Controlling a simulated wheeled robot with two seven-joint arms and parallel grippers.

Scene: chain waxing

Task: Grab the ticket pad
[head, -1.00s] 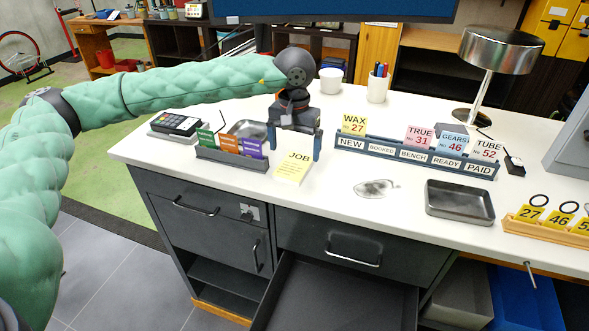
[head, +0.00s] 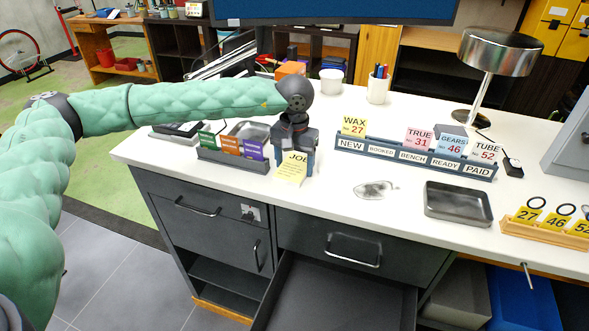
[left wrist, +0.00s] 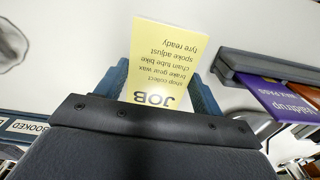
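The ticket pad (head: 291,172) is a pale yellow block headed JOB, lying on the white counter near its front edge. In the left wrist view the pad (left wrist: 163,65) shows between the two blue fingers, with its JOB end toward the palm. My left gripper (head: 293,163) is lowered over the pad's back end, pointing down, with one finger on each side. The fingers are spread, and I cannot tell whether either touches the pad. In the head view a finger covers the heading's right end. My right gripper is out of view.
A dark rack of coloured cards (head: 232,158) stands close left of the pad. A label rail (head: 415,160) with number tickets is to the right. A metal tray (head: 458,201) lies farther right. An open drawer (head: 335,295) juts out below the counter.

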